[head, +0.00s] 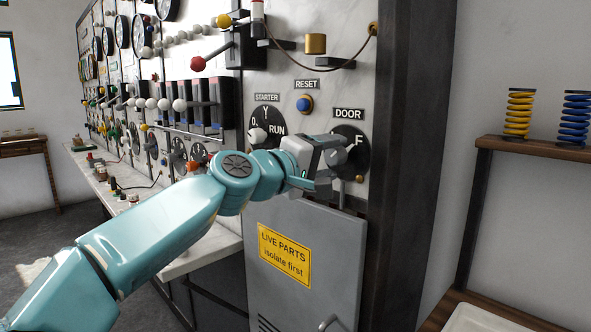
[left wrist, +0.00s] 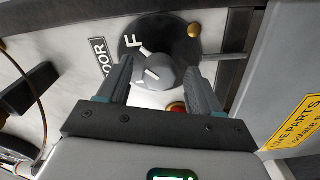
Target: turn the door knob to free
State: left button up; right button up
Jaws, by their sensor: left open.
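The door knob (left wrist: 172,72) is a grey knob with a white pointer mark, on a round black dial (head: 363,152) under the DOOR label (head: 348,114). The letter F shows on the dial; other markings are hidden. In the left wrist view, the pointer mark does not clearly line up with the F. My left gripper (head: 328,165) is in front of the dial. In the left wrist view (left wrist: 160,68) its open fingers stand on either side of the knob, with a gap on at least the left. The gripper partly hides the knob in the head view. My right gripper is not in view.
The STARTER dial (head: 258,138) and blue RESET button (head: 305,104) are close by on the same panel. Below is a grey cabinet door (head: 335,235) with a yellow warning sign (head: 284,256). A red part (left wrist: 177,107) shows between my fingers. Yellow and blue springs stand on a right shelf.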

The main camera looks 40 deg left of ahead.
pick_arm(q)
jog(key=s+a+b, duration=0.1)
jog(key=s+b, duration=0.1)
jog(key=s, duration=1.2)
jog(key=shift+a, duration=0.1)
jog(key=shift+s, duration=0.1)
